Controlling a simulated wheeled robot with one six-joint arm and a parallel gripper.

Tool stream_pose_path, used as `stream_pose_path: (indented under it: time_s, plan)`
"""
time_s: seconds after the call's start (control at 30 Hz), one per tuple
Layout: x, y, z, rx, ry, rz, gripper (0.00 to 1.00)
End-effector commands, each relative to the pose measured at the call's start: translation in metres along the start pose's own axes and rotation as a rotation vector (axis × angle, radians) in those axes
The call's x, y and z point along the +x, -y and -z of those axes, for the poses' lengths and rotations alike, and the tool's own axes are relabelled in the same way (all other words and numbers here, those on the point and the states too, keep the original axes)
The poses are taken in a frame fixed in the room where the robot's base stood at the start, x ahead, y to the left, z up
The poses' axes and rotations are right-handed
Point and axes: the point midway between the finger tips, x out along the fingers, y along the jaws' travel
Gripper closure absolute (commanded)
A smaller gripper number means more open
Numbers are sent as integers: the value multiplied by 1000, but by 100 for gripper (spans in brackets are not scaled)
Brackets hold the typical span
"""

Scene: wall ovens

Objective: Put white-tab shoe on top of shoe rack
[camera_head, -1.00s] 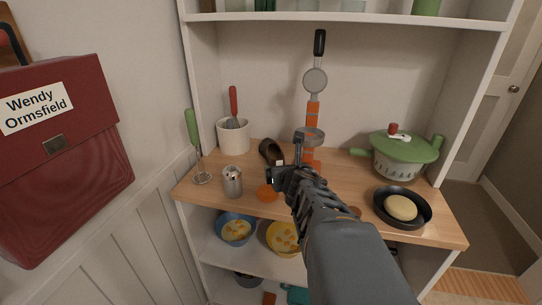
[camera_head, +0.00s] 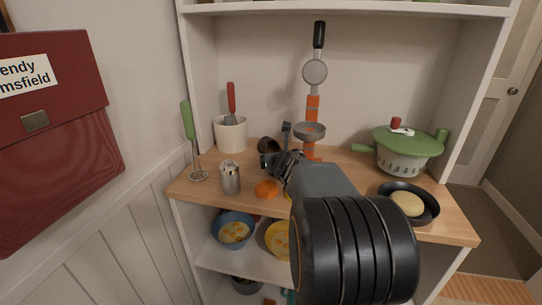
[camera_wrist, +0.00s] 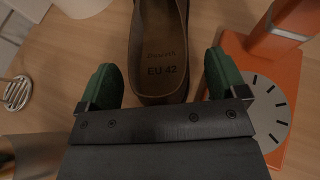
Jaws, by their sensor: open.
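A dark brown shoe (camera_head: 267,144) lies on the wooden counter, mostly hidden by my gripper in the head view. In the wrist view, the shoe (camera_wrist: 158,50) shows its open heel end, with "EU 42" printed on the insole. No white tab is visible on it now. My gripper (camera_wrist: 161,80) is open, with one green finger on each side of the heel and small gaps between. It also shows in the head view (camera_head: 277,158), over the shoe. I see no shoe rack in these frames.
An orange kitchen scale (camera_wrist: 258,85) stands close to the right finger; in the head view the scale (camera_head: 312,110) is behind my arm.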

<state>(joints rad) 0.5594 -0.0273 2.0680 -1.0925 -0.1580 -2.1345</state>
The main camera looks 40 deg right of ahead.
Motion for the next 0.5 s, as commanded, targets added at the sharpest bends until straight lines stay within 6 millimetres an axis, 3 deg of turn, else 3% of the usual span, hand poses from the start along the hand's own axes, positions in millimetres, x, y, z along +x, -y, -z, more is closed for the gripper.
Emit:
stream_pose_path:
  time_s: [0.13,0.37,0.5]
  plan:
    - [10,0,1,0,-1,0,9]
    - [11,0,0,0,0,0,9]
    - [11,0,0,0,0,0,20]
